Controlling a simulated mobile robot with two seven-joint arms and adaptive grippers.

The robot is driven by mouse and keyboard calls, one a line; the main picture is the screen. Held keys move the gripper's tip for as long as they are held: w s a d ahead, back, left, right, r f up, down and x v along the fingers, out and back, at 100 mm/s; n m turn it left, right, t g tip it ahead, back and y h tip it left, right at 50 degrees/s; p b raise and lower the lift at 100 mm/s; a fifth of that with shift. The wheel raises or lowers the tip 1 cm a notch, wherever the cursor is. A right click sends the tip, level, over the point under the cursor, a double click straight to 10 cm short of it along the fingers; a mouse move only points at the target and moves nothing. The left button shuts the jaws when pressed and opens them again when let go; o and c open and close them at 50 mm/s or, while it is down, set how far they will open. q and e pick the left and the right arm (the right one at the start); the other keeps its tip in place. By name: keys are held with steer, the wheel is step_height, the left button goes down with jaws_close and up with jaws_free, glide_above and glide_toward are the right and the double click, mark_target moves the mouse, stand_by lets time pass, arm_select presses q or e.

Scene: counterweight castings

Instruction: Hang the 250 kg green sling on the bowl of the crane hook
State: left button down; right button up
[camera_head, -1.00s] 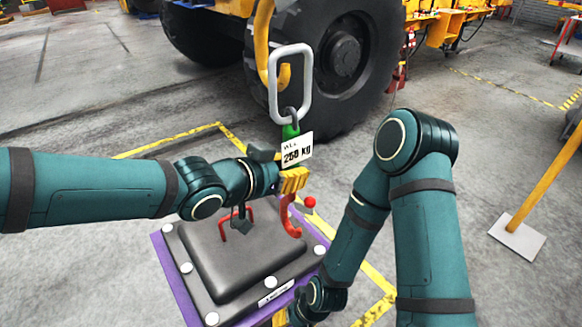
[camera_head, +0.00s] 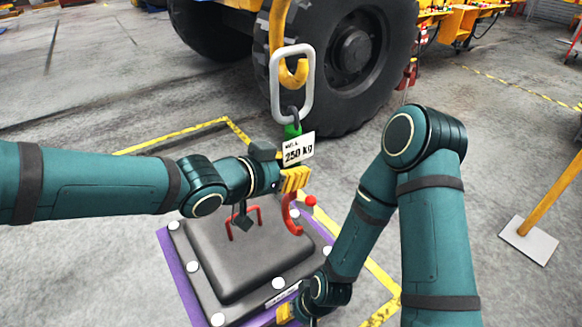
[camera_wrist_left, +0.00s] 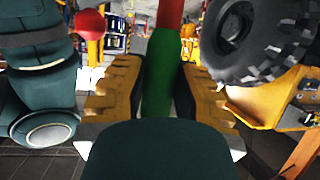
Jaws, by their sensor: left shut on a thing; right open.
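The yellow crane hook (camera_head: 278,22) hangs at the top centre of the head view. Its bowl shows within the opening of the sling's grey oblong link (camera_head: 277,93); I cannot tell whether the link is around the hook or only in front of it. Below the link are the green sling (camera_head: 292,131), its white 250 kg tag (camera_head: 299,149) and a red hook (camera_head: 291,218) at the lower end. My left gripper (camera_head: 296,179) is shut on the green sling, also between the fingers in the wrist view (camera_wrist_left: 165,75). My right gripper (camera_head: 285,313) is open, low and partly hidden.
A dark casting (camera_head: 245,255) with a red handle (camera_head: 231,224) lies on a purple base (camera_head: 180,270) below the sling. A large tyre (camera_head: 350,60) stands behind the hook. A yellow post on a pale plate (camera_head: 528,241) stands at the right.

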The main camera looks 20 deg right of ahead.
arm_select(q)
steer(key=shift+w+f+b, duration=0.3)
steer(key=shift+f+b, duration=0.15)
steer(key=shift+f, duration=0.15)
steer(key=shift+w+a+f+b, duration=0.1)
steer(key=shift+w+f+b, duration=0.05)
steer(key=shift+f+b, duration=0.6)
